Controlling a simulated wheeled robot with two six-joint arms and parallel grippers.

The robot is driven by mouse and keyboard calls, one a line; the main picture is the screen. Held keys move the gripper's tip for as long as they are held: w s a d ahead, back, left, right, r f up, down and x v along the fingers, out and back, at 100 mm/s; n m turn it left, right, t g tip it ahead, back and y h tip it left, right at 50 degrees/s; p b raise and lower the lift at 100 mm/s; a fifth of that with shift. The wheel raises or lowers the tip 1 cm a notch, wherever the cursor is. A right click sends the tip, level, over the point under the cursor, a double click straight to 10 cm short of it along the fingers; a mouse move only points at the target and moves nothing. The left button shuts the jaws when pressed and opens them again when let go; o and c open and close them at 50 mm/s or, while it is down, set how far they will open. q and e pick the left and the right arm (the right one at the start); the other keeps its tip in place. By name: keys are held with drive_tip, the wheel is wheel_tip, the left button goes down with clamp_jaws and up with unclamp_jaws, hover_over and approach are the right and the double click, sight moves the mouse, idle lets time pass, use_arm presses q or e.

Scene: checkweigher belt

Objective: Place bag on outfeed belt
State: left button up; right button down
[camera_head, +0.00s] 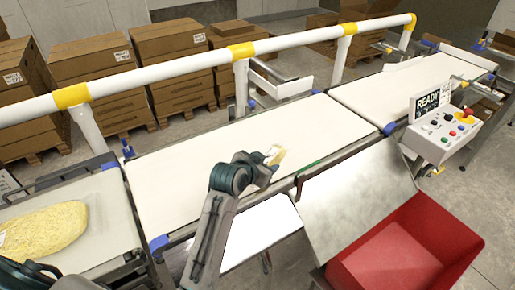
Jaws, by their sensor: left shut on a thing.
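A large yellow, grainy-looking bag (45,230) lies on the left belt section (106,212), with a white patch at its left end. A further white belt (400,90) continues to the upper right and is bare.
A white rail with yellow bands (205,60) runs along the belts' far side. A control box reading READY (440,130) stands at the right. A sloping metal plate (355,190) and a red bin (400,260) are at the near right. Cartons (85,60) stand behind.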

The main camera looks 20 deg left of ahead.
use_arm(q)
drive_tip(key=shift+w+a+r, duration=0.15)
drive_tip(key=shift+w+a, duration=0.05)
drive_tip(key=shift+a, duration=0.1)
drive_tip(key=a+p, duration=0.1)
drive_tip(key=a, duration=0.4)
drive_tip(key=a+f+p, duration=0.1)
drive_tip(key=a+p, duration=0.1)
drive_tip(key=a, duration=0.3)
drive_tip(key=s+a+p, duration=0.1)
drive_tip(key=a, duration=0.4)
drive_tip(key=shift+f+p, duration=0.2)
drive_tip(key=shift+p, duration=0.15)
drive_tip(key=shift+a, duration=0.2)
drive_tip(key=shift+f, duration=0.4)
wheel_tip(320, 180, down, 2)
drive_tip(key=shift+f+p, duration=0.1)
drive_tip(key=shift+p, duration=0.6)
drive_tip(key=shift+f, duration=0.3)
drive_tip(key=o, duration=1.3)
drive_tip(key=shift+s+f, duration=0.1)
